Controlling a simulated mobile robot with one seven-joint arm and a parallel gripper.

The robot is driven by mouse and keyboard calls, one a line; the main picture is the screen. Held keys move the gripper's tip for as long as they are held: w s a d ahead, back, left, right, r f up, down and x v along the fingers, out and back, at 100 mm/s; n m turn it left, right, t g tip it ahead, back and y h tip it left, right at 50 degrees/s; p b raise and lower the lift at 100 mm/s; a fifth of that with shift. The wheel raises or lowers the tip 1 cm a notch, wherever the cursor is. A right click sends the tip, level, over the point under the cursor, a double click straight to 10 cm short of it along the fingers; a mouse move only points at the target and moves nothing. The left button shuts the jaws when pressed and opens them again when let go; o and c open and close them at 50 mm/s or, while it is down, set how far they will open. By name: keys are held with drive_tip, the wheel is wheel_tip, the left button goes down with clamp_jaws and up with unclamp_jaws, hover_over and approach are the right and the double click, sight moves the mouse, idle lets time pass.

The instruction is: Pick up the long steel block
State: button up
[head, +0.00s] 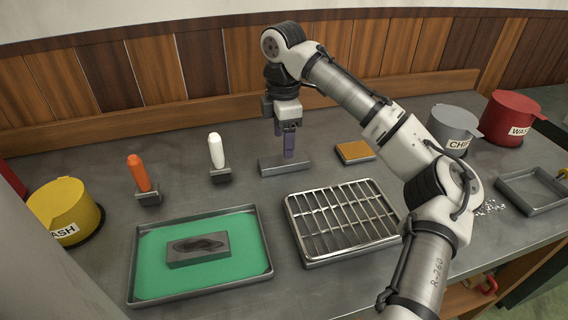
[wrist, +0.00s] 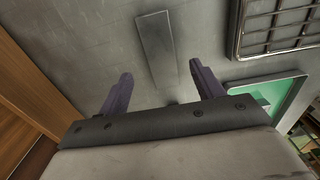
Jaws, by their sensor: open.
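The long steel block (head: 272,169) is a flat grey bar lying on the metal worktop behind the grid rack. In the wrist view the block (wrist: 156,48) lies ahead of the fingertips, roughly in line with the gap between them. My gripper (head: 288,155) points down over the block in the head view, with its purple fingers hiding part of it. I cannot tell how far the fingertips are above the block.
A wire rack tray (head: 296,241) and a green-lined tray (head: 140,298) holding a dark-stained block (head: 198,249) are in front. Orange-handled (head: 139,172) and white-handled (head: 216,150) tools stand left. An orange-topped block (head: 355,152) lies right. Yellow (head: 62,204), grey (head: 454,125) and red (head: 510,115) bins stand outward.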

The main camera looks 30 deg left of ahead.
sight(284, 163)
drive_tip(key=shift+d+f+p, duration=0.1)
drive_tip(key=shift+f+p, duration=0.25)
drive_tip(key=shift+f, duration=2.4)
drive_tip(key=shift+r, duration=0.1)
clamp_jaws()
